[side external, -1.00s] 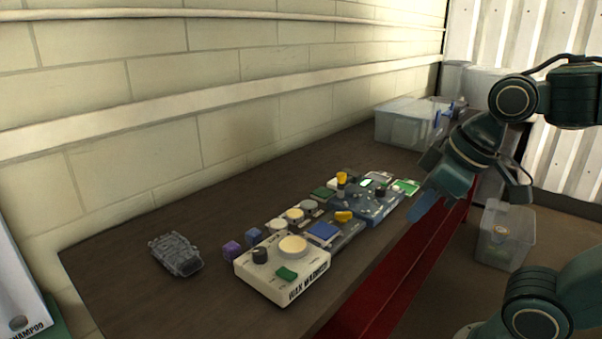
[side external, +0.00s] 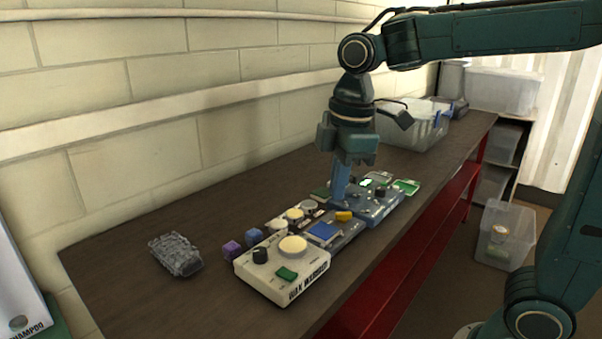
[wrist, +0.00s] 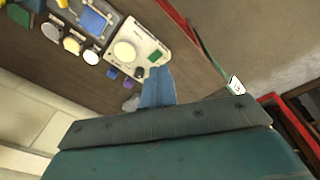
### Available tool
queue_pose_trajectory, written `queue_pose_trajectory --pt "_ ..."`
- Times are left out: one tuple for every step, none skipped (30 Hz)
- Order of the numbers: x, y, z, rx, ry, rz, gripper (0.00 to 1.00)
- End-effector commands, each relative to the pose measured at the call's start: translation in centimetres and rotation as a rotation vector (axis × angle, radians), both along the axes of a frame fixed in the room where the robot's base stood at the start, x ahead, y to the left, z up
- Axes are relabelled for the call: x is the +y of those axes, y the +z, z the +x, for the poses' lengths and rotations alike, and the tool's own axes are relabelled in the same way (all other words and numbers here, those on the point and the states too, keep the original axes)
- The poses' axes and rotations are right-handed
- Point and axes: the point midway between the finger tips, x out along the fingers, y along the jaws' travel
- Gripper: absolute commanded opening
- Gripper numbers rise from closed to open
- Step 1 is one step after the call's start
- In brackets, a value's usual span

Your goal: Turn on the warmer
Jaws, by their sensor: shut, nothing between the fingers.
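The wax warmer (side external: 283,272) is a cream box at the near end of the bench's row of devices. It has a black knob (side external: 260,255), a round cream disc (side external: 293,246) and a green rocker switch (side external: 286,274). In the wrist view the warmer (wrist: 125,69) lies just beyond my fingers, with its green switch (wrist: 155,57) near the tips. My gripper (side external: 339,201) is shut and empty, pointing down over the farther devices, behind the warmer. Its fingers also show in the wrist view (wrist: 158,72). I cannot tell the switch's on or off state.
A grey-blue device (side external: 325,234) with a yellow knob sits close behind the warmer. Purple (side external: 232,250) and blue cubes (side external: 254,237) stand beside it. A dark grey object (side external: 176,254) lies left. A clear bin (side external: 413,125) stands at the back. The bench's near-left area is bare.

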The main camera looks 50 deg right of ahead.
Motion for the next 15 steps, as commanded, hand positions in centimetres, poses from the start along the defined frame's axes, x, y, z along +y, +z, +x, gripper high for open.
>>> queue_pose_trajectory --pt "0.3 -0.3 0.8 0.018 0.042 -0.006 0.0" --pt "0.5 -0.4 1.2 0.027 0.07 -0.009 0.0" --pt "0.7 -0.5 1.8 0.04 0.105 -0.013 0.0" --pt "0.9 -0.7 2.2 0.049 0.131 -0.015 0.0" --pt "1.1 -0.8 2.6 0.058 0.156 -0.018 0.0" --pt "1.3 -1.0 3.1 0.072 0.192 -0.021 0.0" --pt "1.5 -1.2 3.5 0.081 0.219 -0.023 0.0" --pt "1.7 -1.4 3.9 0.089 0.245 -0.025 0.0" --pt "1.9 -1.6 4.4 0.101 0.281 -0.028 0.0" --pt "2.1 -1.8 4.8 0.112 0.306 -0.028 0.0" --pt "2.3 -2.0 5.2 0.12 0.333 -0.03 0.0" --pt "2.5 -2.3 5.7 0.133 0.368 -0.032 0.0" --pt "2.7 -2.5 6.0 0.142 0.392 -0.032 0.0" --pt "2.9 -2.7 6.3 0.15 0.418 -0.033 0.0" --pt "3.1 -3.0 6.8 0.161 0.448 -0.034 0.0"
